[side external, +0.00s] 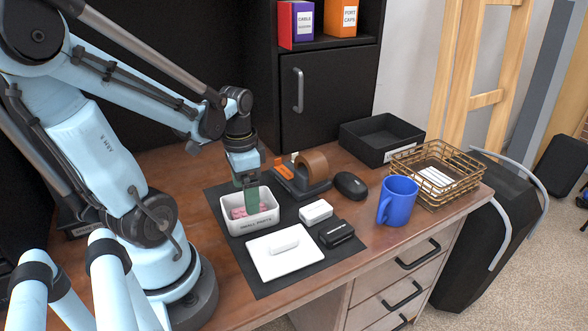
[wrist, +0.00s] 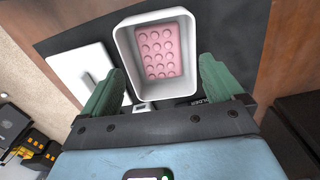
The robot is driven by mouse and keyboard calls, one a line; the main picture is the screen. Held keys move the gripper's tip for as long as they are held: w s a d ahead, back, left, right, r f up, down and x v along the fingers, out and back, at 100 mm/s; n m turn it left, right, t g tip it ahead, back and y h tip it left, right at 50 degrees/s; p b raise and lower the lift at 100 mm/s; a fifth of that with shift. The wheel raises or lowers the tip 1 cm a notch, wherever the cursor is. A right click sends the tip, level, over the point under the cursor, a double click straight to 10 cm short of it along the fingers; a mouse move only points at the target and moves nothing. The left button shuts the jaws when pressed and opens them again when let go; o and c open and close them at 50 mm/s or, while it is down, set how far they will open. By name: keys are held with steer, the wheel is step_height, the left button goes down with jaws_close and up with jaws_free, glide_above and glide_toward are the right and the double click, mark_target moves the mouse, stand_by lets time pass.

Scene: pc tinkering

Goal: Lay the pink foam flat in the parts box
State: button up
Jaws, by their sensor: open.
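The pink foam (wrist: 161,49) is a rectangular block with rows of round bumps. It lies inside the white parts box (wrist: 122,58), bumps up, and looks flat on its floor in the wrist view. In the side external view the pink foam (side external: 240,212) shows low inside the parts box (side external: 252,226), partly hidden by my gripper. My gripper (side external: 252,207) points down over the box. In the wrist view my gripper (wrist: 160,88) has its green fingers spread wide apart with nothing between them. The foam is apart from both fingers in that view.
A tape dispenser (side external: 302,180), mouse (side external: 350,185), blue mug (side external: 398,201), wire basket (side external: 437,186) and black bin (side external: 381,139) stand further right.

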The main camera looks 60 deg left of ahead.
steer(key=shift+r, duration=0.1)
step_height(320, 180, up, 12)
stand_by(0.8)
steer(key=w+d+f+t, duration=0.2)
steer(key=w+d+t, duration=0.1)
steer(key=d, duration=0.3)
steer(key=w+d+f+n+t, duration=0.1)
steer(key=w+d+f+t, duration=0.1)
steer(key=w+d+t, duration=0.2)
steer(key=w+d, duration=0.2)
steer(key=d, duration=0.1)
steer(key=shift+w+f, duration=0.2)
steer(key=shift+f, duration=0.05)
